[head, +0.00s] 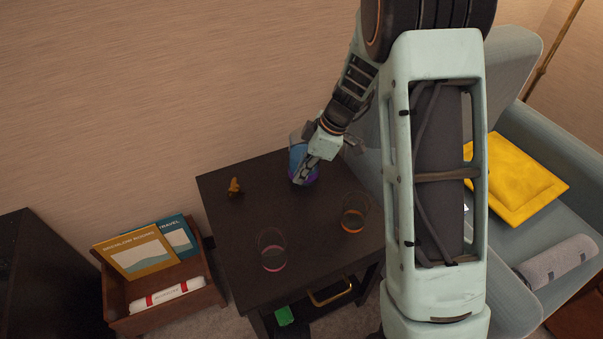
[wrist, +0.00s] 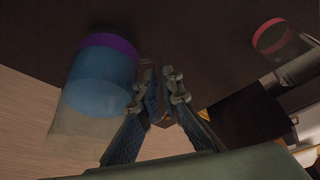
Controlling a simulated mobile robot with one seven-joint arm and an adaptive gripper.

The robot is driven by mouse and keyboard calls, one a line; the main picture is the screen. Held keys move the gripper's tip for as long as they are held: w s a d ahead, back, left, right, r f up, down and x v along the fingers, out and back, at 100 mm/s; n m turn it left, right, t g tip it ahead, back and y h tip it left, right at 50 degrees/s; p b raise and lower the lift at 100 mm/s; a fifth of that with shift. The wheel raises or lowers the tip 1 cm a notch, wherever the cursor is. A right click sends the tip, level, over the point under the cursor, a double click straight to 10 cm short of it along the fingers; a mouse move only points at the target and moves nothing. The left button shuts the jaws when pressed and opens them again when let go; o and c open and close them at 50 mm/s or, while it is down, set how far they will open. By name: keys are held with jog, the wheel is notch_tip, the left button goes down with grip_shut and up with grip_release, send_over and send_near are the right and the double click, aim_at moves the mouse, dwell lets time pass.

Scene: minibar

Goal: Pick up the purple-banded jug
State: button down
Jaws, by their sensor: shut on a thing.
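The purple-banded jug (head: 296,153) is at the back of the dark table (head: 222,224), partly hidden by my gripper (head: 304,179). It is clear, with blue inside and a purple band at its base. In the wrist view the jug (wrist: 102,82) is on the left, beside my fingers, and its band (wrist: 107,42) is toward the dark tabletop. My gripper (wrist: 160,75) is shut, fingers close together, on a part of the jug at its side, likely the handle; that part is hard to see. I cannot tell whether the base touches the table.
A pink-based glass (head: 272,262) and an orange-based glass (head: 353,220) stand nearer the table's front. A small golden figure (head: 235,187) is on the left. A wooden rack with books (head: 140,252) is left of the table; a grey-blue armchair (head: 545,125) is right. A wall is behind.

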notch_tip(320, 180, up, 2)
jog(key=shift+w, duration=0.15)
jog(key=s+d+r+p, duration=0.2)
jog(key=s+r+p, duration=0.1)
jog(key=s+r, duration=0.7)
jog(key=shift+s, duration=1.9)
